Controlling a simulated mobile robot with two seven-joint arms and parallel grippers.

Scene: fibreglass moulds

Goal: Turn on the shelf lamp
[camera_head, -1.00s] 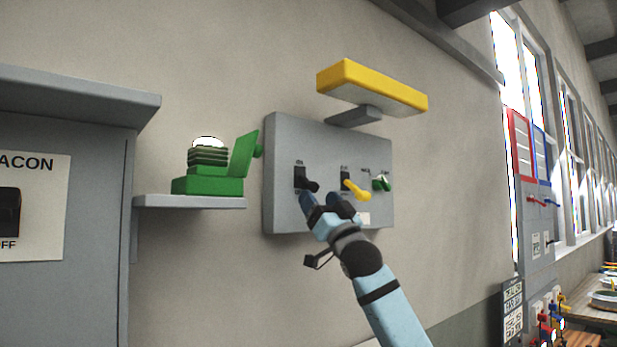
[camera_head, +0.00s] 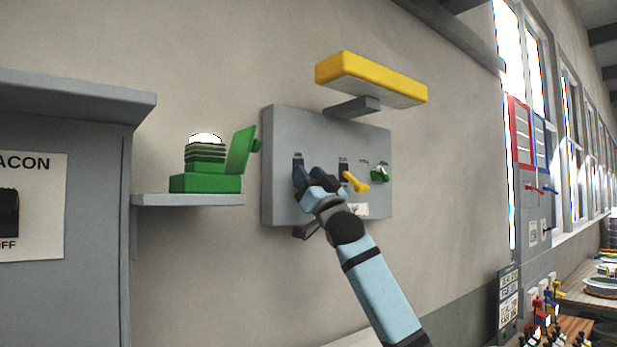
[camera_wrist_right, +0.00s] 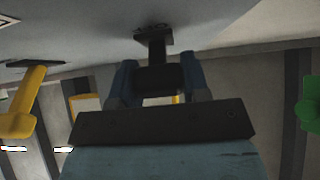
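A green lamp (camera_head: 205,183) with a white dome and a raised green flap stands on a small grey shelf (camera_head: 190,200); I cannot tell whether it is lit. To its right, a grey wall panel (camera_head: 280,130) carries a black lever, a yellow lever (camera_head: 354,182) and a green control (camera_head: 380,174). My right gripper (camera_head: 308,174) is at the black lever, mostly hiding it in the head view. In the right wrist view, the black lever (camera_wrist_right: 157,78) sits between the fingers of the right gripper (camera_wrist_right: 160,85), apparently touching both. My left gripper is not in view.
A yellow bar-shaped fixture (camera_head: 370,78) juts out above the panel. A grey cabinet (camera_head: 65,120) with a black switch stands at the left. Windows and a bench with coloured items (camera_head: 545,330) are at the right. The wall below the panel is bare.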

